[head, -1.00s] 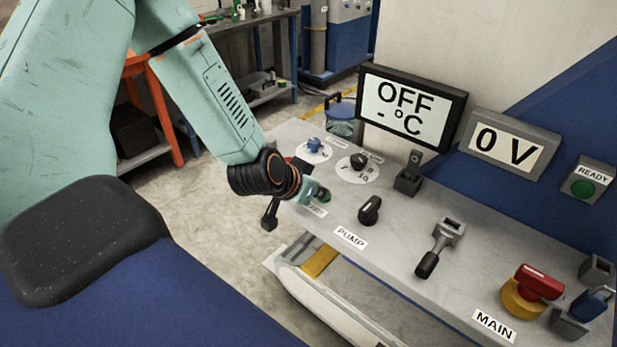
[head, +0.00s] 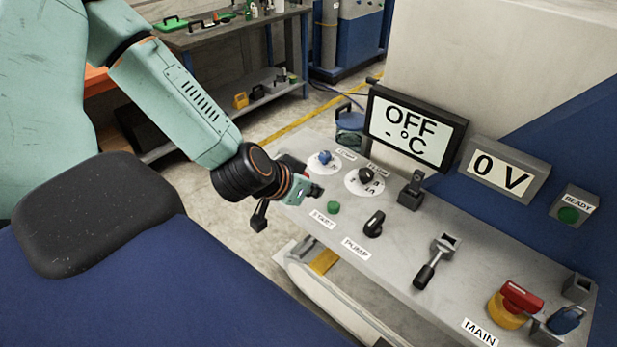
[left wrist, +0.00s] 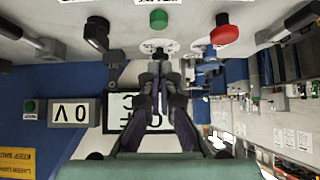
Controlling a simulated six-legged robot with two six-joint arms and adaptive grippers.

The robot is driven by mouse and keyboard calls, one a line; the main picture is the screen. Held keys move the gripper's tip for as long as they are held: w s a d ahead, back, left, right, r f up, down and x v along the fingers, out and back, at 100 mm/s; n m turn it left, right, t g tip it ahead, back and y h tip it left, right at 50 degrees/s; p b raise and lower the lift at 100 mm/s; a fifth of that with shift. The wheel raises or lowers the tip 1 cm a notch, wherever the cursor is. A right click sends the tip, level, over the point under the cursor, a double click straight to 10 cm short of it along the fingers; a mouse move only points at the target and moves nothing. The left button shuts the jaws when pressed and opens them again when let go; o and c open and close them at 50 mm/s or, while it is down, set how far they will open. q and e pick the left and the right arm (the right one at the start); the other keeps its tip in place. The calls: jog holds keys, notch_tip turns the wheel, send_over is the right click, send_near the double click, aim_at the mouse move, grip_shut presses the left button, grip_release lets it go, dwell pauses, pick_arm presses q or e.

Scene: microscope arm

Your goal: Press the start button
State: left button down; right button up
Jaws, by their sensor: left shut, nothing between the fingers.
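The green start button (head: 333,207) stands on the grey panel behind a START label (head: 322,220), fully in sight in the head view. It also shows at the top of the left wrist view (left wrist: 159,19). My left gripper (head: 318,190) is shut and empty. Its fingertips appear just above and left of the button in the head view, apart from it. In the left wrist view the closed fingers (left wrist: 160,58) point toward the panel, with the button beyond their tips. My right gripper is in neither view.
The PUMP knob (head: 374,224) sits right of the button, with a lever (head: 431,262) further right. Two dials (head: 365,182) (head: 323,158) lie behind. A red knob (left wrist: 224,30) shows in the wrist view. Screens read OFF (head: 408,131) and 0 V (head: 502,170).

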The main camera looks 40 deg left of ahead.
pick_arm(q)
jog(key=shift+p+v, duration=0.65)
jog(key=shift+v, duration=0.25)
jog(key=shift+s+d+r, duration=0.1)
jog(key=shift+s, duration=0.1)
